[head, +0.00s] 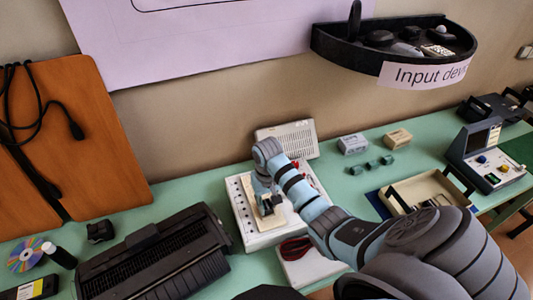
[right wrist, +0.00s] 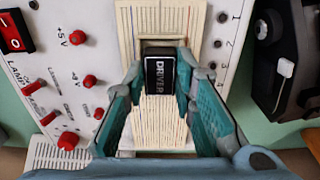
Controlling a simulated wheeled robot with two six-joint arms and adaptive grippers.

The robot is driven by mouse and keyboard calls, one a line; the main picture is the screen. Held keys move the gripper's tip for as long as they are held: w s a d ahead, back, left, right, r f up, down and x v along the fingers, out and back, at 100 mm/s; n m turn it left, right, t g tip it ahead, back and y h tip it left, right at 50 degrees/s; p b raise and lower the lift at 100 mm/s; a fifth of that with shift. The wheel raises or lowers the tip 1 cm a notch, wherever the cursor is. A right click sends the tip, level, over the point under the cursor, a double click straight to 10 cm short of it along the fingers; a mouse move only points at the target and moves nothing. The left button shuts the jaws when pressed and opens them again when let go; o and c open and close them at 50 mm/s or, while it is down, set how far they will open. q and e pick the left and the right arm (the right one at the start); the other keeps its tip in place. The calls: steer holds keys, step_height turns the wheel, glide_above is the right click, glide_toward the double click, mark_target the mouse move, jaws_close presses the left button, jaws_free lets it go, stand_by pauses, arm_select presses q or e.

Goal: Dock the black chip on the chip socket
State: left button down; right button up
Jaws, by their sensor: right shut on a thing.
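The black chip (right wrist: 159,76), marked DRIVER, is between the fingertips of my right gripper (right wrist: 161,68). The gripper is shut on it, with a teal finger on each side. The chip is over a cream ribbed breadboard strip (right wrist: 160,128) on a white panel board (head: 238,192). I cannot tell whether it touches the strip. No separate chip socket can be made out; the chip and fingers cover that area. In the head view my right gripper (head: 266,201) reaches down over the board, and the chip is hard to make out there. My left gripper is not in view.
Red knobs (right wrist: 68,140) and a red rocker switch (right wrist: 14,32) stand on the board. A black printer-like machine (head: 160,255) is close to its left.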

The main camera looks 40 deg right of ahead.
steer(key=shift+f, duration=0.55)
steer(key=o, duration=0.8)
